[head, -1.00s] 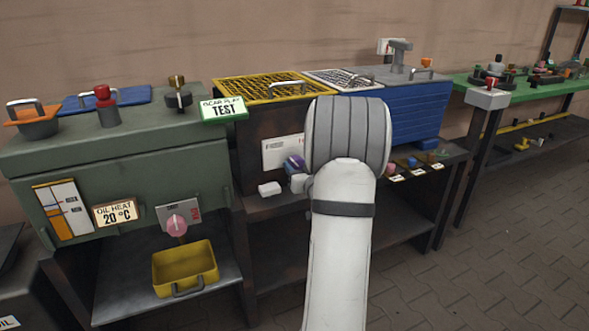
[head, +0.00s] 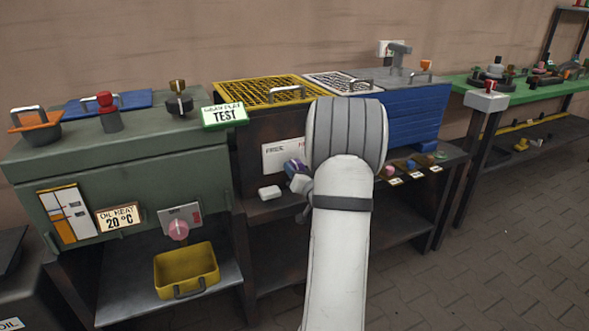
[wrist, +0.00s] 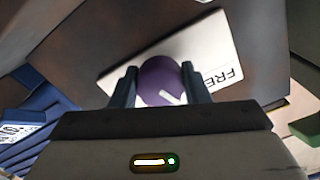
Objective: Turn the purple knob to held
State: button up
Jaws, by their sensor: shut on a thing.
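The purple knob (head: 294,167) sits on a white label plate (head: 275,157) on the front of the dark middle cabinet. In the wrist view, the purple knob (wrist: 160,82) is between the two fingers of my gripper (wrist: 160,88), which is shut on it. A white pointer mark shows on the knob. The plate behind it (wrist: 215,50) reads "FRE", with the rest of its lettering hidden. In the head view my white arm covers the plate's right part, so the other marking is hidden. The gripper shows only partly beside the arm.
A green cabinet (head: 130,180) with a pink knob (head: 178,230) and a yellow tray (head: 186,270) stands at left. A white block (head: 269,193) lies on the ledge left of my gripper. Small coloured knobs and a blue box (head: 415,120) are at right.

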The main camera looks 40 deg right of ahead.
jog(key=m+p, duration=0.1)
jog(key=m, duration=0.1)
jog(key=m+p, duration=0.1)
jog(key=m, duration=0.1)
jog(key=m+p, duration=0.1)
jog(key=m, duration=0.1)
jog(key=shift+w+a+r, duration=0.15)
jog(key=shift+w+r, duration=0.05)
jog(key=shift+r, duration=0.15)
jog(key=m+p, duration=0.3)
jog(key=m, duration=0.2)
jog(key=shift+m, duration=0.5)
jog(key=o, duration=1)
jog(key=shift+f, duration=0.1)
jog(key=shift+s, duration=0.15)
jog(key=p+v, duration=0.1)
jog(key=v, duration=0.6)
jog(key=shift+s+a, duration=0.1)
jog(key=shift+s, duration=0.2)
